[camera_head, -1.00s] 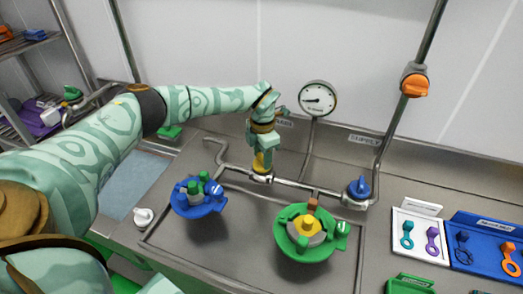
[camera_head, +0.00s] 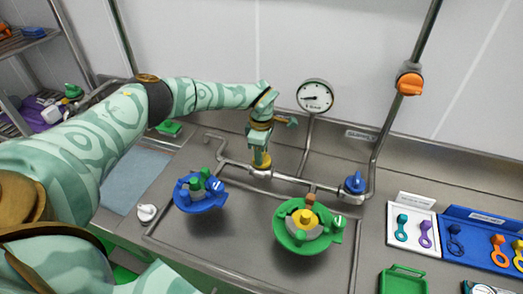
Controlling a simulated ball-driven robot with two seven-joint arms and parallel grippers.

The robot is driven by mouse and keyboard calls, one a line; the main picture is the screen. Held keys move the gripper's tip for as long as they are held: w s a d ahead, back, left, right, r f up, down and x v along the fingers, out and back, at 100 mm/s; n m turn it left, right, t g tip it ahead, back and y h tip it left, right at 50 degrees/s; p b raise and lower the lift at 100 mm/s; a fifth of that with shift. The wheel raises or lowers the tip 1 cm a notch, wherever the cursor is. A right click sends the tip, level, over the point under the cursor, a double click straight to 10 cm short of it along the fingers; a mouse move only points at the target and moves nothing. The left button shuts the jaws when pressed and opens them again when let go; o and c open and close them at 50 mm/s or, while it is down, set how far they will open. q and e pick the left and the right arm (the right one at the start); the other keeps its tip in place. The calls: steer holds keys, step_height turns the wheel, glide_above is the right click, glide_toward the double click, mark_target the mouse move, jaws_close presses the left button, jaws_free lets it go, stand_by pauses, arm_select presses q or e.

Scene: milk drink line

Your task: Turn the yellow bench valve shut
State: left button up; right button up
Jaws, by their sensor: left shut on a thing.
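The yellow bench valve (camera_head: 261,161) sits on the steel pipe at the back of the bench, left of the gauge. My left gripper (camera_head: 260,149) points down on it from above and is shut on its handle. The fingers and wrist hide much of the handle, so its exact angle is hard to tell. My right gripper is not in view.
A blue valve (camera_head: 355,183) is on the same pipe to the right, and an orange valve (camera_head: 410,83) on the upright pipe. A round gauge (camera_head: 315,96) stands behind. A blue bowl-shaped part (camera_head: 201,204) and a green one (camera_head: 300,240) stand in front.

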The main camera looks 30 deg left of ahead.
arm_select(q)
steer(key=shift+r+m, duration=0.1)
steer(key=shift+m, duration=0.3)
steer(key=o, duration=1)
step_height(320, 180, up, 16)
steer(key=shift+r+p, duration=0.15)
steer(key=shift+p, duration=0.9)
